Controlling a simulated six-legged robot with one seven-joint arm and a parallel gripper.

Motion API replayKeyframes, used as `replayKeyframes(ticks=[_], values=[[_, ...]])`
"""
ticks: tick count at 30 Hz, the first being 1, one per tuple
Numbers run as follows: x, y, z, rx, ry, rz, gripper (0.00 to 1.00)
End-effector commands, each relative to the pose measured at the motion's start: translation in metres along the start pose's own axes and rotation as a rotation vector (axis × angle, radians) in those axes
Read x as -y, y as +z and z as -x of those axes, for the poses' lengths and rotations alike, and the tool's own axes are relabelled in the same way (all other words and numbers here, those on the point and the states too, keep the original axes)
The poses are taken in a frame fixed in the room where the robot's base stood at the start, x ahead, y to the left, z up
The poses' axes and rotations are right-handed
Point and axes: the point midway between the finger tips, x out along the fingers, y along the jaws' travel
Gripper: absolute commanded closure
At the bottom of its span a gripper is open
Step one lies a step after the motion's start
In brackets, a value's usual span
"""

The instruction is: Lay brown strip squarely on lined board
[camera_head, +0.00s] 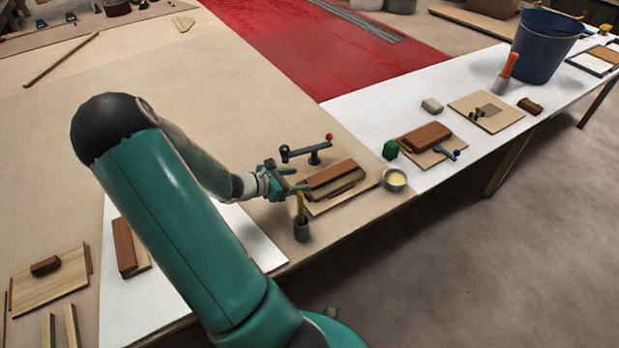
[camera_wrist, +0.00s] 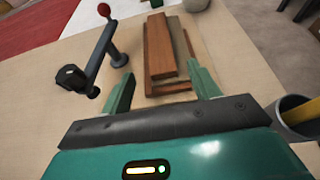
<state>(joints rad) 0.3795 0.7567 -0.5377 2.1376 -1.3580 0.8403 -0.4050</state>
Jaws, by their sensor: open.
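The lined board (camera_head: 350,203) lies on the table just right of my gripper in the head view; its lines are too small to make out. A wide brown block (camera_head: 333,172) sits on it, with a thinner brown strip (camera_head: 343,188) along its near side. In the wrist view the block (camera_wrist: 160,47) points away from me, and brown wood also shows at its right (camera_wrist: 189,43). Which piece is the task's strip is not certain. My gripper (camera_head: 296,181) is open and empty. Its fingers (camera_wrist: 163,86) stand apart, short of the block's near end.
A grey clamp with a red knob (camera_head: 305,151) stands behind the block. A grey cup with a yellow handle (camera_head: 301,229) stands close below my gripper.

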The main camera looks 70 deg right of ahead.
Motion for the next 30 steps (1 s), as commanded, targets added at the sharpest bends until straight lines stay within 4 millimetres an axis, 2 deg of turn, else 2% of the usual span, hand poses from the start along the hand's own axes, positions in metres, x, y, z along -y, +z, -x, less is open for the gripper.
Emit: replayKeyframes(ticks=[3, 6, 16, 19, 23, 30], values=[[-0.001, 0.000, 0.018, 0.000, 0.002, 0.000, 0.39], [0.000, 0.000, 0.026, 0.000, 0.000, 0.000, 0.39], [0.000, 0.000, 0.030, -0.002, -0.001, -0.003, 0.39], [0.000, 0.001, 0.040, -0.029, 0.002, -0.039, 0.39], [0.000, 0.002, 0.079, -0.127, 0.004, -0.166, 0.39], [0.016, 0.006, 0.184, -0.417, -0.015, -0.462, 0.39]])
